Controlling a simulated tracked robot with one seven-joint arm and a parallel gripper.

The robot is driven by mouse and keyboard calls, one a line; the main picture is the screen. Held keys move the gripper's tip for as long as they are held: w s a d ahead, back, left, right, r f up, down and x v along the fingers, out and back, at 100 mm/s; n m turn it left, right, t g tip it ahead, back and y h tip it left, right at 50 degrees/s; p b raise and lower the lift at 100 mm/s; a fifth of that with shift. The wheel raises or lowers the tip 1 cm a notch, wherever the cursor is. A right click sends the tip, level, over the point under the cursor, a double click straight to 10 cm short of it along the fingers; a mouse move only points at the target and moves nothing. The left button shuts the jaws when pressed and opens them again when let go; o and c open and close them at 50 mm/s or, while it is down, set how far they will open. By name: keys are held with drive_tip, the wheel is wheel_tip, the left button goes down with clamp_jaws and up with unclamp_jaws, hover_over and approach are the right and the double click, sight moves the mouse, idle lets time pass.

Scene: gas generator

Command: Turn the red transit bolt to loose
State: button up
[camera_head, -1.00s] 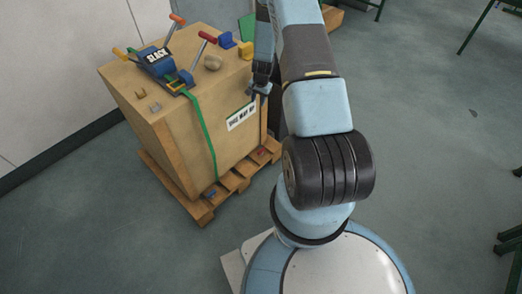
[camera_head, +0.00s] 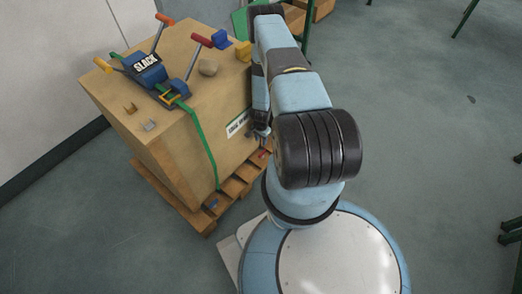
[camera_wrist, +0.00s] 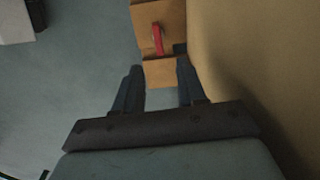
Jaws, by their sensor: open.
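The red transit bolt (camera_wrist: 158,38) shows in the wrist view as a red bar on the wooden pallet (camera_wrist: 147,15), just beyond my fingertips. In the head view a small red bit of the bolt (camera_head: 264,154) shows on the pallet (camera_head: 228,190) at the foot of the crate, beside my arm. My gripper (camera_wrist: 160,72) is open and empty, with the bolt ahead of the gap between its fingers and apart from them. In the head view my gripper (camera_head: 261,134) is small and partly hidden by my arm.
The tan crate (camera_head: 180,130) stands on the pallet, and its wall (camera_wrist: 235,45) is close at the right in the wrist view. A green strap (camera_head: 205,140) runs down from a blue ratchet marked SLACK (camera_head: 147,70). Open grey floor (camera_head: 420,150) lies to the right.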

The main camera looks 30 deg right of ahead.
sight(262, 152)
drive_tip(key=f, duration=1.3)
drive_tip(key=shift+s+d+f, duration=0.1)
drive_tip(key=shift+d+f, duration=0.1)
drive_tip(key=shift+d, duration=0.15)
clamp_jaws()
